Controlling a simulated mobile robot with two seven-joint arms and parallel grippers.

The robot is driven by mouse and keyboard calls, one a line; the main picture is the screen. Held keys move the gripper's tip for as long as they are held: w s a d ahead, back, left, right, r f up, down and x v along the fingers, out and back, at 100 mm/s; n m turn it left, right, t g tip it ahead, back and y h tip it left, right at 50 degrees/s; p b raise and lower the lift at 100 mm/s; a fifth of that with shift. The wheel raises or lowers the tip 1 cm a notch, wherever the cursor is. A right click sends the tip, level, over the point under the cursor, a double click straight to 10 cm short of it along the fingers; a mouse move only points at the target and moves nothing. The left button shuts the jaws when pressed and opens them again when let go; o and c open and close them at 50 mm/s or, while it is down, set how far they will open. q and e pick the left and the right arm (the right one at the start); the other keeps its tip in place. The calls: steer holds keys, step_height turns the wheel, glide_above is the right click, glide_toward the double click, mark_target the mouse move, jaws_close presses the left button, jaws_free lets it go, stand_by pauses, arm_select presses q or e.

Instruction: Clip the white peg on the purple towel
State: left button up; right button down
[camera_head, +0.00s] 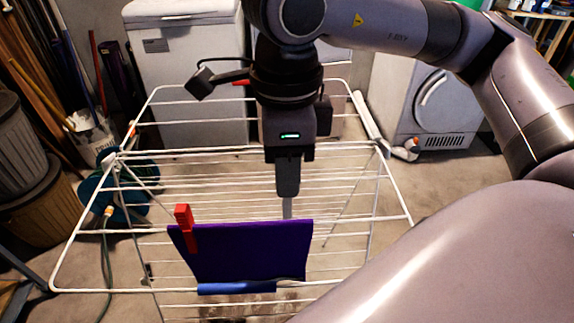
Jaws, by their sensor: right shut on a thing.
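The purple towel (250,252) hangs over a rail of the white drying rack, with a bluish lower edge showing. A red peg (185,226) stands on its top left corner. My right gripper (287,190) points down above the right part of the towel's top edge. It is shut on the white peg (287,208), of which only a narrow pale strip shows below the fingers. My left gripper is not in view.
The white drying rack (85,291) fills the middle, with bare rails around the towel. White appliances stand behind it, including a front-loading machine (425,95) at right. Bins (40,205) and a coiled hose (107,195) are at left. My right arm covers much of the right side.

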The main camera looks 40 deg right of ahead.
mark_target(287, 205)
steer(key=shift+f+b, duration=0.4)
steer(key=shift+f, duration=0.2)
steer(key=shift+f+b, duration=3.1)
steer(key=shift+b, duration=0.15)
steer(key=c, duration=0.9)
jaws_free()
steer(key=shift+r, duration=0.1)
steer(key=shift+r, duration=0.15)
step_height(287, 205, up, 7)
steer(key=shift+f+p, duration=0.1)
steer(key=shift+p, duration=0.6)
steer(key=shift+s+a, duration=0.1)
steer(key=shift+s, duration=0.05)
